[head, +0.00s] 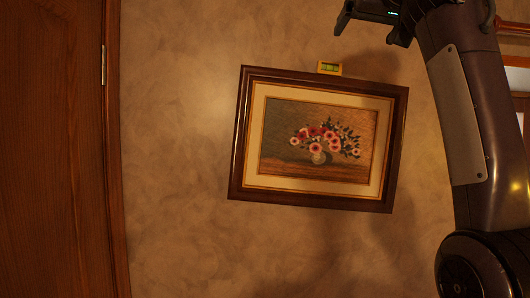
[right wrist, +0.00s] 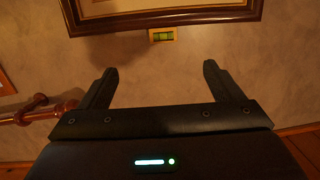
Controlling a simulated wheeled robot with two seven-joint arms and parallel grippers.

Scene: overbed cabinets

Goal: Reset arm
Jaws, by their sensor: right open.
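My right gripper (head: 370,32) shows at the top edge of the head view, partly cut off. In the right wrist view its two fingers (right wrist: 161,68) are spread wide with nothing between them. A small yellow level with a green vial (head: 330,68) sits at the top edge of a framed flower picture (head: 235,150), which hangs tilted on the wall. The level also shows in the right wrist view (right wrist: 163,35), beyond the fingertips and apart from them. My left gripper is in neither view.
A brown wooden door or panel (head: 50,150) stands at the left with its trim. Bare mottled wall (head: 180,230) surrounds the picture. A wooden rail (right wrist: 45,110) and part of another frame (right wrist: 5,85) show at the left of the right wrist view.

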